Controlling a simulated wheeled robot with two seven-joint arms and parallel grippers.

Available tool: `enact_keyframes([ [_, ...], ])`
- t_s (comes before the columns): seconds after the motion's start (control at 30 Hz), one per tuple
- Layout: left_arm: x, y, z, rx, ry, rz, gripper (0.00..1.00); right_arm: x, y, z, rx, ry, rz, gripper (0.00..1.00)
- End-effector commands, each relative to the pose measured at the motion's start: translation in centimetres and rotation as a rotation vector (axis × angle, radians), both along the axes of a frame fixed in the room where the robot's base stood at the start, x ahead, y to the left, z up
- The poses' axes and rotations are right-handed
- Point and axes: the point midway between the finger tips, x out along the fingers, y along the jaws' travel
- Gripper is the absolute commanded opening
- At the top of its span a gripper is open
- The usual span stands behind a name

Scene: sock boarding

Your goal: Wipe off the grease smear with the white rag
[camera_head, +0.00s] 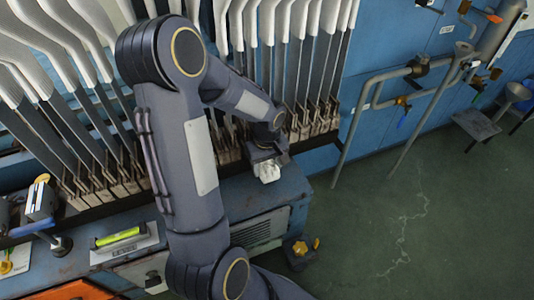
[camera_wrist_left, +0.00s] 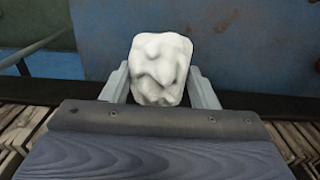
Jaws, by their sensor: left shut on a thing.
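My left gripper (camera_head: 267,166) is at the right end of the blue machine bench, near the row of sock boards. It is shut on the white rag (camera_head: 269,173), a crumpled white lump. In the left wrist view the rag (camera_wrist_left: 159,68) sits between the two grey fingers of the left gripper (camera_wrist_left: 160,88), over a blue, worn surface. I cannot make out a grease smear in either view; it may be hidden by the rag or my arm. My right gripper is not in view.
Upright sock boards (camera_head: 290,60) with white socks stand in a row behind the gripper. Pipes with valves (camera_head: 375,90) run along the blue wall at right. A yellow-green level (camera_head: 117,238) lies on the bench at left. The green floor (camera_head: 420,210) at right is open.

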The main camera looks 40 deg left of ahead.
Motion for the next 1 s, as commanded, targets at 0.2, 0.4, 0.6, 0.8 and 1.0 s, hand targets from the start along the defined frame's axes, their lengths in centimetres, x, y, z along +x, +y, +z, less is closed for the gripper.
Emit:
enact_keyframes([
  [0.2,0.3,0.5,2.5,0.0,-0.001,-0.001,0.32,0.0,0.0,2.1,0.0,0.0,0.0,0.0],
  [0.4,0.4,0.8,3.9,0.001,0.0,-0.004,0.32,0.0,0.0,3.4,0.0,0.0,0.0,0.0],
  [0.6,0.4,0.9,4.1,0.0,0.0,-0.004,0.32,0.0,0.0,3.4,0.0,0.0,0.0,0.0],
  [0.8,0.4,0.9,4.0,0.0,-0.001,-0.004,0.32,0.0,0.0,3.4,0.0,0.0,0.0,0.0],
  [1.0,0.4,0.9,4.0,0.0,-0.001,-0.004,0.32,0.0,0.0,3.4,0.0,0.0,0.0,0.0],
])
